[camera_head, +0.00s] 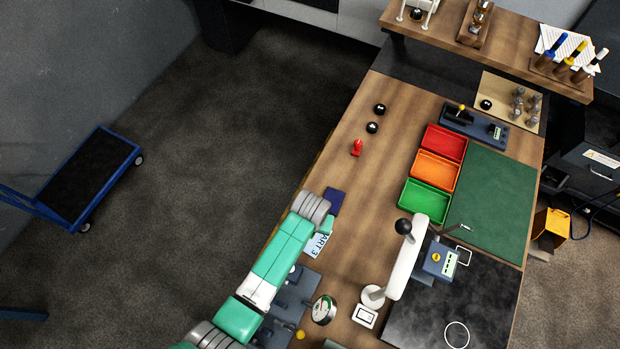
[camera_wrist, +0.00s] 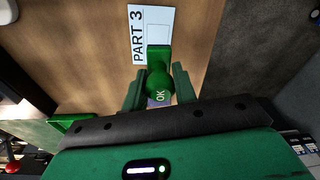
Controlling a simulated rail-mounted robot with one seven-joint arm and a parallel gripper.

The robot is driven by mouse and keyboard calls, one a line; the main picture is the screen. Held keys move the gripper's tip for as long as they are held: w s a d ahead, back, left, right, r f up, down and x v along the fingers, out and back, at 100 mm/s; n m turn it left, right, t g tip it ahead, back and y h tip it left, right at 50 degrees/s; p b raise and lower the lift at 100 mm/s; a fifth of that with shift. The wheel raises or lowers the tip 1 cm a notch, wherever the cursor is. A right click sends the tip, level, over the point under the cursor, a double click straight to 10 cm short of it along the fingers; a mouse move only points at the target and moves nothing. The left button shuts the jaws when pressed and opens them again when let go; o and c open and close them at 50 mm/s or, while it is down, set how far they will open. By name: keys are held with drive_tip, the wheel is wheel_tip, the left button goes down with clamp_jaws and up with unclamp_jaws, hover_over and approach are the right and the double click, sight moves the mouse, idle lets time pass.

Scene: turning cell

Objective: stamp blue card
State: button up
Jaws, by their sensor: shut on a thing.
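My gripper (camera_wrist: 159,88) is shut on a green stamp (camera_wrist: 159,60) whose round knob is marked OK. The stamp's block end points toward a pale card printed PART 3 (camera_wrist: 142,34) in the wrist view and covers its lower right edge. I cannot tell whether stamp and card touch. A dark blue flat piece (camera_head: 335,201) lies near my wrist at the bench's left edge.
A red stamp (camera_head: 357,148) and two black knobs (camera_head: 372,127) stand farther up the bench. Red, orange and green trays (camera_head: 429,199) and a white lever press (camera_head: 405,262) are to the right. A round gauge (camera_head: 324,309) stands near the front.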

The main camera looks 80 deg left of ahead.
drive_tip(key=shift+f+b, duration=2.35)
drive_tip(key=shift+f, duration=0.55)
drive_tip(key=shift+f, duration=0.6)
drive_tip(key=shift+r, duration=0.1)
wheel_tip(320, 180, up, 5)
drive_tip(key=p, duration=0.4)
drive_tip(key=shift+p, duration=0.35)
drive_tip(key=shift+r, duration=0.95)
